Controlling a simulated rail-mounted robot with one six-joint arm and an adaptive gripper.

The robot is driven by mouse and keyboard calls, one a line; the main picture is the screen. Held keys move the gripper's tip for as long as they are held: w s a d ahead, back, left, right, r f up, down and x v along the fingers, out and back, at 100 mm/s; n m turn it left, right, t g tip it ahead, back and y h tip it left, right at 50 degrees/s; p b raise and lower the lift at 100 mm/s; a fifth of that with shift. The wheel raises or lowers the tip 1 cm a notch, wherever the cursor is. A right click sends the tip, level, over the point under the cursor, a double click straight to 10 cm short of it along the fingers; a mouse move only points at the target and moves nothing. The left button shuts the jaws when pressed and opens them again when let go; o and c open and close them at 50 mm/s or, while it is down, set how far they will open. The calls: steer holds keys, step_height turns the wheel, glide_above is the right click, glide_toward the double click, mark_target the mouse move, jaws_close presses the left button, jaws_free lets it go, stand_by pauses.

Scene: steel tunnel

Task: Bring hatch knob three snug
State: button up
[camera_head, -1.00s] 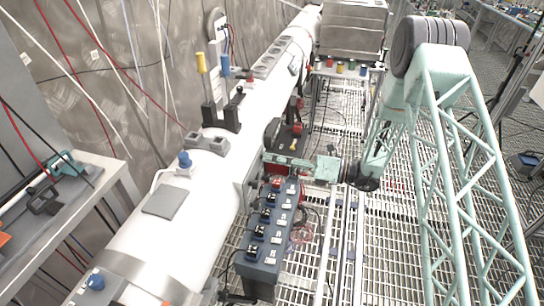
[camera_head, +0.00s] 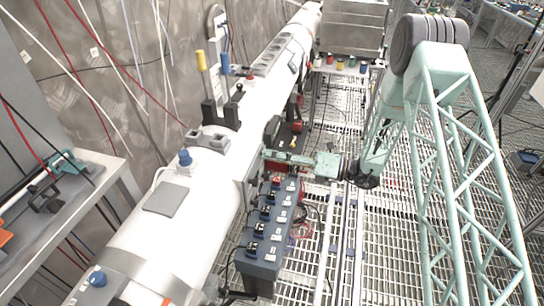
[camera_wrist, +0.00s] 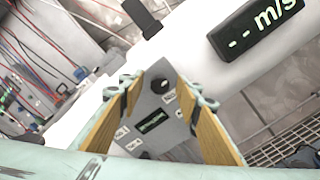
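In the wrist view a grey panel (camera_wrist: 150,130) on the white pipe shows between my fingers. It carries a black round knob (camera_wrist: 160,86) near the top, a second dark knob (camera_wrist: 145,155) lower down, a small dark display (camera_wrist: 152,122) and white labels too small to read surely. I cannot tell which knob is number three. My gripper (camera_wrist: 169,74) is open, with yellow-brown pads on either side of the panel and nothing visibly held. In the head view my gripper (camera_head: 268,162) reaches left to the pipe's side; its fingertips and the panel are hard to make out there.
The white pipe (camera_head: 222,170) runs diagonally, with clamps, a blue knob (camera_head: 185,157) and levers on top. A blue-grey switch box (camera_head: 265,245) stands below my gripper. A dark speed display (camera_wrist: 255,28) sits on the pipe. Grated floor lies to the right.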

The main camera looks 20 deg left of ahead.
steer(key=shift+d, duration=0.2)
steer(key=d, duration=1.1)
steer(key=shift+w+d, duration=0.2)
steer(key=shift+d, duration=0.1)
stand_by(0.5)
steer(key=s+d+r+n+g+h+b, duration=0.2)
steer(key=s+d+r+n+h, duration=0.2)
steer(key=s+r+n, duration=0.5)
steer(key=s+d+r+n+g+h+b, duration=0.25)
steer(key=s+r+n+h, duration=0.2)
steer(key=s+r, duration=0.7)
steer(key=s+d+r+n+t+h+b, duration=0.2)
steer(key=s+d+n+t+h, duration=0.2)
steer(key=s+d+n, duration=0.3)
steer(key=s+d+r+n+t+h+b, duration=0.2)
steer(key=s+d+n+t+h, duration=0.3)
steer(key=s+d, duration=1.2)
steer(key=shift+s+d+r+n+b, duration=0.3)
steer(key=shift+d+r+n+b, duration=0.1)
steer(key=shift+d+r+n, duration=0.4)
stand_by(0.5)
